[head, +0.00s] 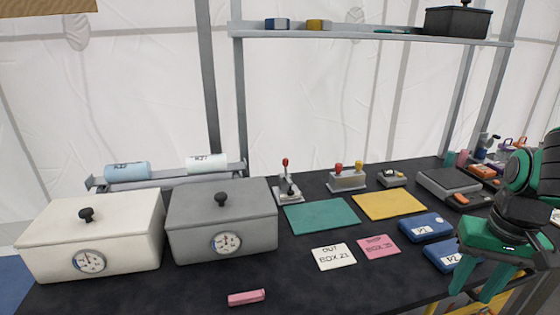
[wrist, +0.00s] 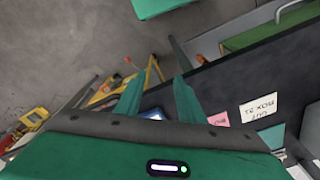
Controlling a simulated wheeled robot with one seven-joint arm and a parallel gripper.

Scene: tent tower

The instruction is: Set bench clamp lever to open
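A small metal device with an upright red-tipped lever (head: 286,182) stands at the back of the dark bench, behind the green mat; it looks like the bench clamp. Its lever points up, but its exact setting is too small to tell. My gripper (head: 472,290) is at the right front of the bench, far from the lever, with its green fingers apart and nothing between them. The gripper also shows in the wrist view (wrist: 162,76), pointing toward the floor and bench edge. The clamp is not visible there.
A grey lidded box (head: 222,240) and a white lidded box (head: 90,250) stand left. A block with red and yellow knobs (head: 347,182) is right of the clamp. Blue cases (head: 426,227) lie near my gripper. A shelf (head: 370,37) hangs above. Flat mats and cards cover the middle.

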